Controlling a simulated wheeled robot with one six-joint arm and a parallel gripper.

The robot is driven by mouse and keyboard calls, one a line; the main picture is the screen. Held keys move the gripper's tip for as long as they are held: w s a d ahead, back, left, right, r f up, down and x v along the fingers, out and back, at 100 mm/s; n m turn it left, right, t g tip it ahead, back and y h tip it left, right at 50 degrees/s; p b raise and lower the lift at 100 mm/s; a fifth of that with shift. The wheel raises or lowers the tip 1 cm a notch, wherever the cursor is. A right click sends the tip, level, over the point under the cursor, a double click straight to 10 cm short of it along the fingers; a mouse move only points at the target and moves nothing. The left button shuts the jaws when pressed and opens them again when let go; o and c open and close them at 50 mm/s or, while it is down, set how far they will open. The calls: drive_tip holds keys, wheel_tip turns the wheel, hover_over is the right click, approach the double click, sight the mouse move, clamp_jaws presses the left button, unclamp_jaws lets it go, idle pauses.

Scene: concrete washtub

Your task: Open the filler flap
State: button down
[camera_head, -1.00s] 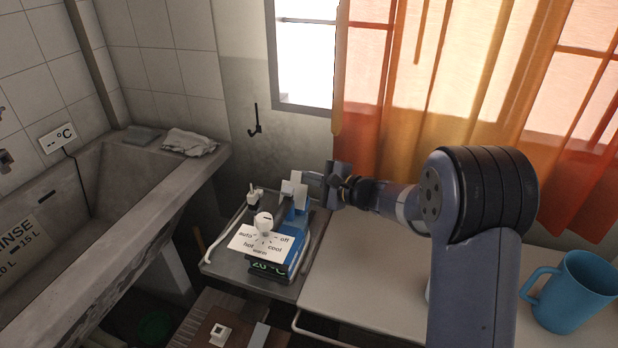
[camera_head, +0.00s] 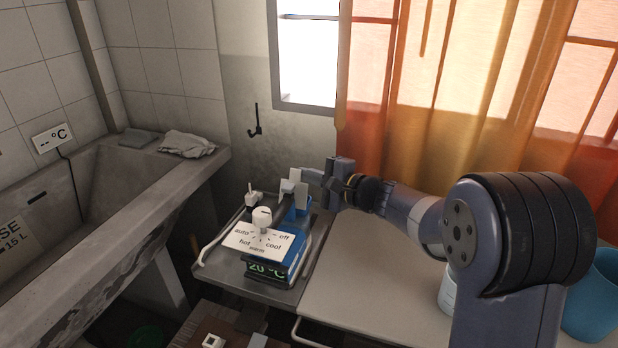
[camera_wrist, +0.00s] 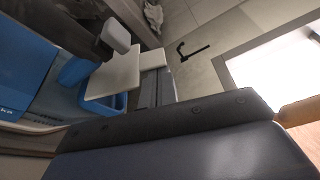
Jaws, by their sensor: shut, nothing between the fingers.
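The blue device (camera_head: 297,246) stands on a grey tray, with a white dial plate (camera_head: 250,243) on top and a green-lit display at its front. A white flap (camera_head: 301,195) sits at its back end; in the wrist view the flap (camera_wrist: 112,76) is a flat white plate above a blue open-topped filler (camera_wrist: 118,102). The flap looks raised, but its exact angle is unclear. My gripper (camera_head: 313,178) is shut and empty, beside the flap at its right. In the wrist view the fingers (camera_wrist: 152,88) are close to the flap; contact cannot be told.
A concrete washtub (camera_head: 130,235) runs along the left, with a cloth (camera_head: 187,145) on its rim. A white plug-like piece (camera_head: 254,198) stands behind the dial. A hook hangs on the wall.

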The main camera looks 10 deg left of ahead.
drive_tip(key=v, duration=1.1)
drive_tip(key=shift+a, duration=0.1)
drive_tip(key=p+x, duration=0.1)
drive_tip(key=x, duration=1)
drive_tip(key=shift+w, duration=0.1)
drive_tip(key=shift+f+b, duration=0.15)
drive_tip(key=shift+b, duration=0.3)
